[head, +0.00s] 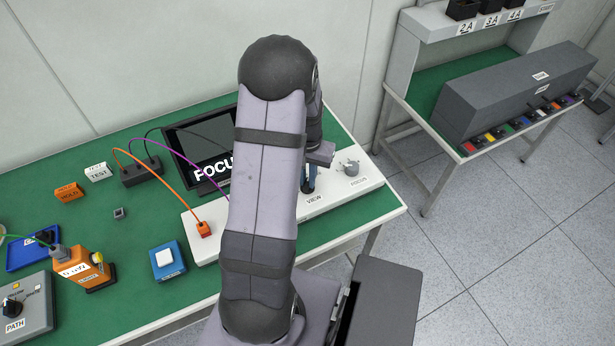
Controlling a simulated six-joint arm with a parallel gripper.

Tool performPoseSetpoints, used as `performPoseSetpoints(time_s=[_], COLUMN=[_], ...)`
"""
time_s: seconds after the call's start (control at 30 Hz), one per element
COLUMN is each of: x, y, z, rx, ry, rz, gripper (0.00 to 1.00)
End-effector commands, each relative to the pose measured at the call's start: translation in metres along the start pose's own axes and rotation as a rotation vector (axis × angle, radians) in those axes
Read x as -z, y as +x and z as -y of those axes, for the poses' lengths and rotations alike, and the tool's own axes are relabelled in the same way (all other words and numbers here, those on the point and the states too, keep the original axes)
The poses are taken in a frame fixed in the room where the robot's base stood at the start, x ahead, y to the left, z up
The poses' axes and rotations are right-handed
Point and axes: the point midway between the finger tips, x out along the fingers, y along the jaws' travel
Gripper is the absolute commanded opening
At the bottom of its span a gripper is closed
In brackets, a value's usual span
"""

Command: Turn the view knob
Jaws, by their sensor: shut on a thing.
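The white panel (335,197) stands on the green bench with a label reading VIEW and one reading FOCUS. The view knob (307,188) is a dark shape just above the VIEW label, mostly hidden by my arm and gripper. My gripper (310,172) reaches down at the VIEW label and is shut on the knob. Its fingertips are small and partly covered by my arm. The knob's pointer direction cannot be told. A grey focus knob (349,168) stands to the right, apart from my gripper.
A dark screen (186,145) showing FOCUS stands behind the panel, partly covered by my arm. An orange plug (204,229) sits in the panel's left end, with cables arching to a black box (142,172). A blue block with a white button (166,261) lies left of the panel.

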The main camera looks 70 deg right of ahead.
Motion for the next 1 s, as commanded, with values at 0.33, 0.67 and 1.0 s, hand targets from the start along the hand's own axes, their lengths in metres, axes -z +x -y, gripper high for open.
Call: performPoseSetpoints(time_s=[0.33, 0.67, 1.0], x=[0.001, 0.002, 0.002], y=[-0.001, -0.018, -0.062], z=[0.0, 0.0, 0.0], rx=[0.001, 0.001, 0.001], ry=[0.002, 0.001, 0.002], rz=[-0.002, -0.006, -0.006], gripper=[0.3, 0.3, 0.3])
